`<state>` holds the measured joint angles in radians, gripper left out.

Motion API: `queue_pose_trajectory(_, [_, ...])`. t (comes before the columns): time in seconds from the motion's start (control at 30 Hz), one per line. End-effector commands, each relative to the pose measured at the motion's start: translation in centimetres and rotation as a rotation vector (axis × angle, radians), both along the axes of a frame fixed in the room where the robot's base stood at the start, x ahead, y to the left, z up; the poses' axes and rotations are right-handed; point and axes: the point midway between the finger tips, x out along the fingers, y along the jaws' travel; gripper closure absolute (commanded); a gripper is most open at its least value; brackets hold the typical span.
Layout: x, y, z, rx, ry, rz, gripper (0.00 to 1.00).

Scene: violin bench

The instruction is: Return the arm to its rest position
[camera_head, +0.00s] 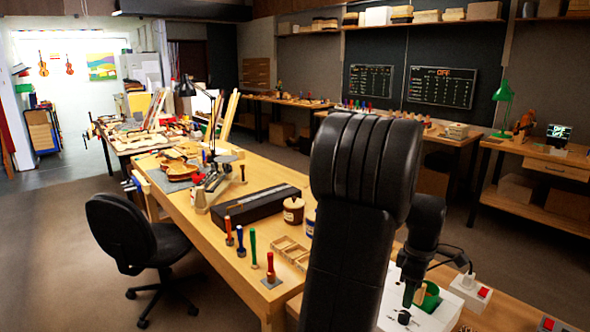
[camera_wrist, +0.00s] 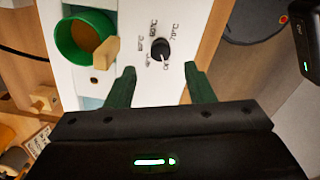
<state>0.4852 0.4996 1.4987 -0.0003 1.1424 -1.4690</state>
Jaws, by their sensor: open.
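My gripper (camera_wrist: 161,82) is open and empty in the wrist view, its two dark green fingers apart. Between and beyond the fingertips is the black dial (camera_wrist: 160,49) of a white heater unit (camera_wrist: 140,12), with temperature marks and an off mark around it. I cannot tell whether a finger touches the unit. In the head view my black arm covers the lower centre and bends down at the right, with my gripper (camera_head: 411,293) low over the white unit (camera_head: 385,318). A green pot (camera_wrist: 62,42) with brown contents and a wooden piece sits in the unit.
A red-switched white box (camera_head: 470,291) stands right of the unit. On the bench left of my arm are a wooden tray (camera_head: 283,250), a brown jar (camera_head: 293,211), a long black case (camera_head: 255,205) and several upright coloured-handled tools (camera_head: 253,248). An office chair (camera_head: 135,245) stands on open floor.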

Motion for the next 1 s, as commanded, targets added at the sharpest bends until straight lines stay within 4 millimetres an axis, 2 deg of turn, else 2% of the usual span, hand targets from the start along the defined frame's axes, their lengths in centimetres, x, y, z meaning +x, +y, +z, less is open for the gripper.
queue_pose_trajectory(0.03, [-0.1,0.0,-1.1,0.003,0.004,0.0,0.52])
queue_pose_trajectory(0.33, [-0.1,0.1,-7.2,0.003,0.005,-0.001,0.52])
queue_pose_trajectory(1.0, [-0.1,0.1,-7.0,0.001,0.0,-0.548,0.52])
